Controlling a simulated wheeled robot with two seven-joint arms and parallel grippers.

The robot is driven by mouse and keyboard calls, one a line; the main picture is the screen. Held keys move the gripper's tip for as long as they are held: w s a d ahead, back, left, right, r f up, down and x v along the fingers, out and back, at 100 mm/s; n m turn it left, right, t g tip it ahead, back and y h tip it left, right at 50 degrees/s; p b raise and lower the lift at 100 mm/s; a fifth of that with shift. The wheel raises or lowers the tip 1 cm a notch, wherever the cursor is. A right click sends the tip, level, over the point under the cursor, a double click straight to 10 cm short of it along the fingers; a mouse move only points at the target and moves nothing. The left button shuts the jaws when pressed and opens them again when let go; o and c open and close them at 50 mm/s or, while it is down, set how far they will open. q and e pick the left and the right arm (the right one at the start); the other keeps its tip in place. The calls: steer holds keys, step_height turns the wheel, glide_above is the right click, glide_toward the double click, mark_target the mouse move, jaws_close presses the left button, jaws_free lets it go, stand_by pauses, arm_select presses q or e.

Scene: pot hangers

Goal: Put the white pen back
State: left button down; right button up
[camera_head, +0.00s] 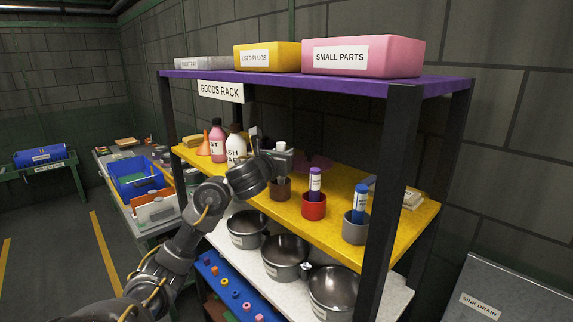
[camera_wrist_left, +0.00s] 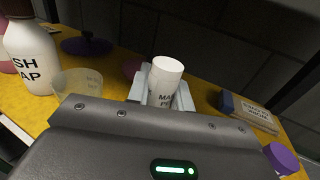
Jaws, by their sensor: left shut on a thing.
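My left gripper (camera_head: 284,160) reaches over the yellow shelf and is shut on the white pen (camera_head: 281,147). The pen stands nearly upright between the fingertips in the left wrist view (camera_wrist_left: 166,77), with part of its label showing. A dark brown cup (camera_head: 280,190) is just below the gripper in the head view. The pen's lower end is hidden, so I cannot tell whether it is inside the cup. A purple pen (camera_head: 315,180) stands in a red cup (camera_head: 314,207). A blue pen (camera_head: 360,203) stands in a grey cup (camera_head: 354,231). My right gripper is out of view.
Bottles (camera_head: 217,141) and an orange funnel (camera_head: 203,146) stand left on the yellow shelf (camera_head: 335,237). A clear measuring cup (camera_wrist_left: 78,86) is close to the wrist. The rack's dark front post (camera_head: 386,190) is at the right. Steel pots (camera_head: 285,255) fill the shelf below.

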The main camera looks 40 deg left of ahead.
arm_select(q)
step_height(320, 180, down, 3)
steer(key=shift+a+f, duration=0.1)
steer(key=shift+f, duration=0.1)
steer(key=shift+a+f, duration=0.1)
steer(key=shift+f, duration=0.05)
steer(key=c, duration=1.2)
jaws_free()
steer(key=shift+c, duration=0.2)
